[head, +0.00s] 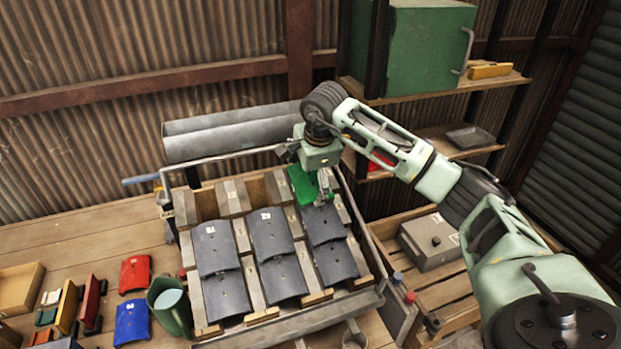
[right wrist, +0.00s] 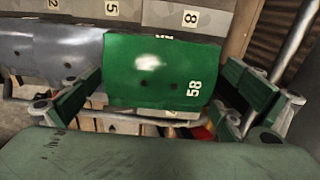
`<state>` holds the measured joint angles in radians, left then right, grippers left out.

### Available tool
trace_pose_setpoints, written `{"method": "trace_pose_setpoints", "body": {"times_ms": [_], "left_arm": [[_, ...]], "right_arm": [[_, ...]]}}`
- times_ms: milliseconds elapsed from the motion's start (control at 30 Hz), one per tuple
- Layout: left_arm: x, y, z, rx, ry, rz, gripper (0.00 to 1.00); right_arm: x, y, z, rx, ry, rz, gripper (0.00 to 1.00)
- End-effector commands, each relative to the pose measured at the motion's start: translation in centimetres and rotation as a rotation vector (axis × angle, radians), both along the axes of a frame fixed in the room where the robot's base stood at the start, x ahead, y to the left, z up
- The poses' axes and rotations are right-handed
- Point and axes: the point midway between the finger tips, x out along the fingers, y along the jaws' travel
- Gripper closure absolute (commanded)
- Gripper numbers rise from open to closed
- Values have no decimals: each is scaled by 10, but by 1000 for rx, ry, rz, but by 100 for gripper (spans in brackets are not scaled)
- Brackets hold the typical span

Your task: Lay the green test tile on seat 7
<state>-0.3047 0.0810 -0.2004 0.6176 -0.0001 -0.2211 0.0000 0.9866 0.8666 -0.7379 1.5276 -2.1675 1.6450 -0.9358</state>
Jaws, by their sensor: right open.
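The green test tile (head: 301,184), marked 58, lies at the top of the right column of the sloped rack, above a dark grey tile (head: 322,224). In the right wrist view the green tile (right wrist: 160,72) sits between the spread fingers of my right gripper (right wrist: 158,98), with gaps showing at both sides. In the head view my right gripper (head: 322,188) is over this tile and hides part of it. Labels 5 and 8 show on blocks behind the tile; I cannot read a 7. My left gripper is out of view.
Dark grey tiles (head: 221,247) fill most of the rack's left and middle columns. A red tile (head: 135,273), a blue tile (head: 131,321) and a green cup (head: 172,305) are at the left. A grey pipe (head: 230,130) runs behind the rack; shelves stand right.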

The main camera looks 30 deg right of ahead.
Motion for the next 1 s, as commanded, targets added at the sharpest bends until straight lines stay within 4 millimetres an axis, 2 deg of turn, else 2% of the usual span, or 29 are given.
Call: {"method": "trace_pose_setpoints", "body": {"times_ms": [167,267,700,833,1000], "left_arm": [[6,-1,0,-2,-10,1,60],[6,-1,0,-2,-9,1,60],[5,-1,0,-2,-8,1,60],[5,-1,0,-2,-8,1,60],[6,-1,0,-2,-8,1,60]], "right_arm": [[-1,0,2,-1,1,0,0],[-3,0,11,0,-2,0,0],[-29,7,94,-1,-3,0,0],[-34,8,108,-1,-1,1,0],[-36,9,114,0,0,0,0]]}}
